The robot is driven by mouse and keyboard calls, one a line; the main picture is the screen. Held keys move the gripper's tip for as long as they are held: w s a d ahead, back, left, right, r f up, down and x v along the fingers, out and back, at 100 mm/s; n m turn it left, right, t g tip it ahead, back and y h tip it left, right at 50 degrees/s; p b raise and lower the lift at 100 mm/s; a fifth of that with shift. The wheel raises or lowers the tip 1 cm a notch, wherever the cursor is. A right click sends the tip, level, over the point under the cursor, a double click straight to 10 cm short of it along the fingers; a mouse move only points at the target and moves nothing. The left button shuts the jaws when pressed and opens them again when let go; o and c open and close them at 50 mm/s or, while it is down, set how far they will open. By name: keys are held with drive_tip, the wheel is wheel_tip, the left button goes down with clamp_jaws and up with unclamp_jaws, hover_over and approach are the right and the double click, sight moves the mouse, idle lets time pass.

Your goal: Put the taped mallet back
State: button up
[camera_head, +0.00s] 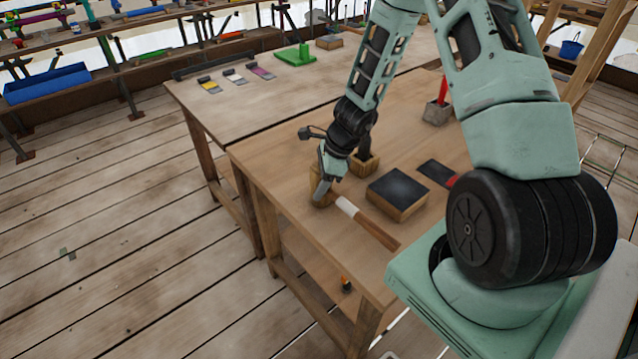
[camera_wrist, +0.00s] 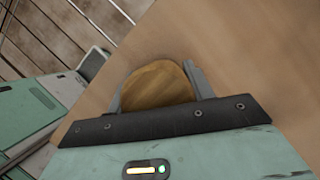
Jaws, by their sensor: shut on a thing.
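The taped mallet has a round wooden head (camera_head: 325,197) and a brown handle (camera_head: 376,228) with a white band of tape (camera_head: 346,206) near the head. It is low over or on the near wooden table, its handle pointing to the lower right; I cannot tell whether it touches. My gripper (camera_head: 320,189) points down and is shut on the mallet head. In the wrist view the rounded wooden end (camera_wrist: 158,86) shows between the two grey fingers. The handle is hidden in that view.
A dark-topped wooden block (camera_head: 397,191) lies just right of the mallet. A wooden block (camera_head: 364,164) with a dark upright part stands behind it. A dark, red-ended piece (camera_head: 437,172) lies farther right. A grey block (camera_head: 437,112) holds a red rod. The table's left edge is close.

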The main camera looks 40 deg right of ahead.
drive_tip(key=shift+f, duration=0.15)
drive_tip(key=o, duration=1.2)
drive_tip(key=shift+c, duration=0.2)
